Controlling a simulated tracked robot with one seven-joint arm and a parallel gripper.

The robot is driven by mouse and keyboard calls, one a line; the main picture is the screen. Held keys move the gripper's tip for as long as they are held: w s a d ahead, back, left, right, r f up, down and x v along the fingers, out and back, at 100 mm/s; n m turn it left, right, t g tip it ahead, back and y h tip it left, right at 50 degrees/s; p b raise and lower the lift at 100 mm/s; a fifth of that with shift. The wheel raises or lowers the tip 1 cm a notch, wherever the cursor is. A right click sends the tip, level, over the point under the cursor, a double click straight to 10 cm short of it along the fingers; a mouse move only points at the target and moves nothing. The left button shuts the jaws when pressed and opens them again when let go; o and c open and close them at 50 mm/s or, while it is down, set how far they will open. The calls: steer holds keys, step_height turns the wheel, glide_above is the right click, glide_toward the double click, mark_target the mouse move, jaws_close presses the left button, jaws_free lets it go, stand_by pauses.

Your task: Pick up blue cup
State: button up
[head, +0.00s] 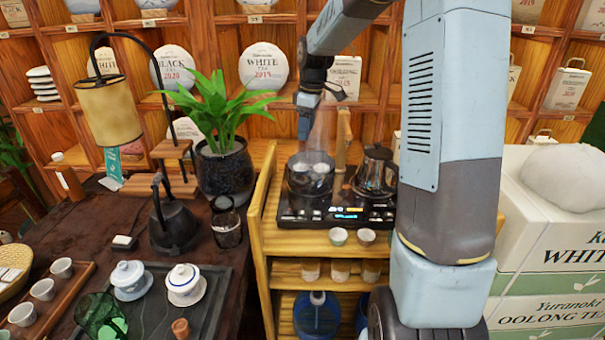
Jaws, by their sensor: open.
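A small pale blue-green cup (338,237) stands at the front edge of the wooden cart's top. A pinkish cup (366,238) stands just to its right, apart from it. My gripper (317,112) hangs from my arm above the back of the cart, pointing down. It is open and away from the blue cup, higher and farther back. The fingers are small in the picture and partly hard to make out.
Behind the cups is a black cooker (300,214) with a glass pot (311,176) holding pale cups, and a metal kettle (376,172). A potted plant (222,170) stands left. White tea boxes (550,240) are stacked right, beyond my arm.

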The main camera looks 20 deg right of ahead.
steer(key=w+f, duration=0.1)
glide_above(302, 165)
steer(key=s, duration=0.3)
steer(key=f, duration=0.8)
steer(key=shift+w+a+f, duration=0.15)
steer(key=shift+w+a, duration=0.1)
steer(key=shift+w+a+f, duration=0.1)
steer(key=shift+f, duration=1.3)
steer(key=shift+w+f, duration=0.1)
steer(key=shift+f, duration=1.25)
steer(key=c, duration=0.7)
steer(key=shift+r, duration=0.15)
